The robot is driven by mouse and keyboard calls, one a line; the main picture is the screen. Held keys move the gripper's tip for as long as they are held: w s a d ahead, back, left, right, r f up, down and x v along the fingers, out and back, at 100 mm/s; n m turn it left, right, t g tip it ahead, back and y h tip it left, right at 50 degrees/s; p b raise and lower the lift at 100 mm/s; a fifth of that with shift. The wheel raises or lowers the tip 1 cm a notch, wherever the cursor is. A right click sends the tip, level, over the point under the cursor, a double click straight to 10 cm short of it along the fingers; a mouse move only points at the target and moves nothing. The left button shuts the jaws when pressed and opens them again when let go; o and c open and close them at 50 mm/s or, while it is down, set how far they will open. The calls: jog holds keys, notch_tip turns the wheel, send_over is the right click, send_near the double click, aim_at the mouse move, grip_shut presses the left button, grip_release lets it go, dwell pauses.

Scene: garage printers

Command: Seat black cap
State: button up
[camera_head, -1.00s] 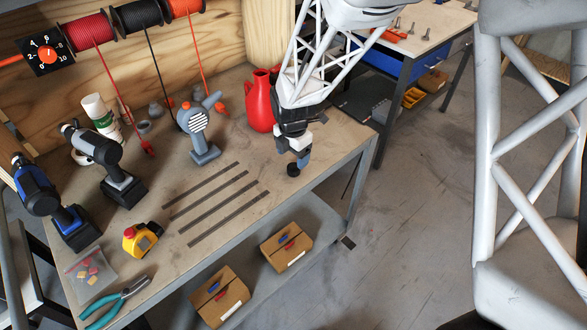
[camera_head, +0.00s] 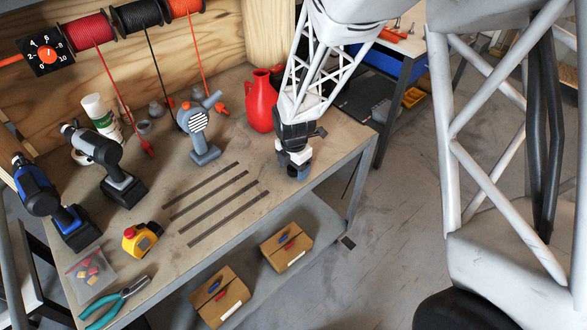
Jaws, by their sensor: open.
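My gripper (camera_head: 298,170) points down low over the right end of the workbench top (camera_head: 225,225), near its front edge. Its jaws are open. A small dark round piece, likely the black cap, showed just under the fingers earlier. Now the fingers and gripper body hide that spot, and I cannot make out the cap or whether the fingers touch it.
A red jug (camera_head: 260,105) stands behind and left of my gripper. A grey tool (camera_head: 203,140) stands further left, beyond dark strips (camera_head: 228,212). Drills, a yellow tape measure (camera_head: 141,240) and pliers (camera_head: 115,303) lie left. Cartons (camera_head: 287,248) sit on the lower shelf.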

jog(key=c, duration=1)
jog(key=shift+r, duration=0.1)
jog(key=shift+r, duration=0.65)
notch_tip(320, 180, up, 2)
jog(key=shift+r, duration=0.1)
jog(key=s+d, duration=0.2)
jog(key=s, duration=0.5)
jog(key=s+d+r, duration=0.1)
jog(key=s+d, duration=0.2)
jog(key=s, duration=0.5)
jog(key=shift+d+r, duration=0.15)
jog(key=shift+d, duration=0.1)
jog(key=shift+w, duration=0.1)
